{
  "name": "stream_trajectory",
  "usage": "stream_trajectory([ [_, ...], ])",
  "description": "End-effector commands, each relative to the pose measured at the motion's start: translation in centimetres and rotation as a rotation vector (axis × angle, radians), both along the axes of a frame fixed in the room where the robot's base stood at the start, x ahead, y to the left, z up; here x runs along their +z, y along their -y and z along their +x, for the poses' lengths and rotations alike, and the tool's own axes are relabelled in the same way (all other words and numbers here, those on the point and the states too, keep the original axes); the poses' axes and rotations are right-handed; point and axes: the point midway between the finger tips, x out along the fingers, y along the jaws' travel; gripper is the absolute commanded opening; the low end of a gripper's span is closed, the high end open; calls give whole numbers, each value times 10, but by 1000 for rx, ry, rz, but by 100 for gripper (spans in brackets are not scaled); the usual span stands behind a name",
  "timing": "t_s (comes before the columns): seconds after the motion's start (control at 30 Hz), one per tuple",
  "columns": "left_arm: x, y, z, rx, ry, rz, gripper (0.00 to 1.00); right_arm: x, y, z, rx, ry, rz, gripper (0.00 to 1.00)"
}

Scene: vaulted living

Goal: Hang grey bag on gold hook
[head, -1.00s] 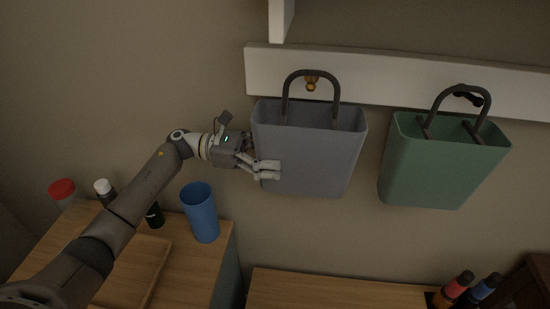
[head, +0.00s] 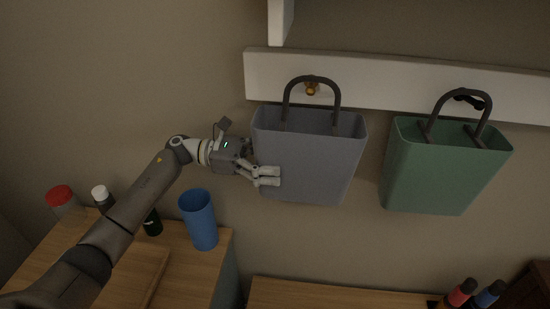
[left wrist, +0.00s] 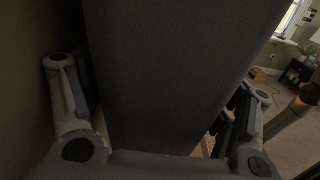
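The grey bag (head: 312,165) is upright in front of the wall, with its dark handle (head: 313,77) arched up. The gold hook (head: 312,89) on the white rail shows inside the handle loop, just below the top of the arch. I cannot tell whether the handle is in front of the hook or over it; they look slightly apart. My left gripper (head: 268,176) is at the bag's left side. In the left wrist view the bag (left wrist: 175,75) fills the space between the fingers of the left gripper (left wrist: 155,130), which look closed on it. My right gripper is out of view.
A green bag (head: 445,170) hangs to the right at a dark hook (head: 470,99) on the white rail (head: 400,95). Below left, a blue cup (head: 199,220) and several bottles stand on a wooden top (head: 190,265). More bottles (head: 462,292) are at lower right.

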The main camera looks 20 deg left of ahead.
Motion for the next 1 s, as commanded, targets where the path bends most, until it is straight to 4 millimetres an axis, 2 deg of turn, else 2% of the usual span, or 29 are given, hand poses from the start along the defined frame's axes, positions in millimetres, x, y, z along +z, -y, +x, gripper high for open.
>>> stream_trajectory([
  [0.03, 1, 0, 0, 0, 1, -1, 90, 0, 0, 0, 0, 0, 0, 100],
  [0.1, 1, 0, 0, 0, 1, -1, 99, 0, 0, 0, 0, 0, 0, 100],
  [0.13, 1, 0, 0, 1, 1, -1, 100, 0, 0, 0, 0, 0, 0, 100],
  [0.73, 0, -5, 2, 9, 2, 2, 100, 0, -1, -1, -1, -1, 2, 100],
  [0.87, 0, -20, -1, 12, 1, 3, 100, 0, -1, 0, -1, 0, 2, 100],
  [1.0, 0, -49, -8, 12, -1, 3, 100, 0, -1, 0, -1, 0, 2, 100],
])
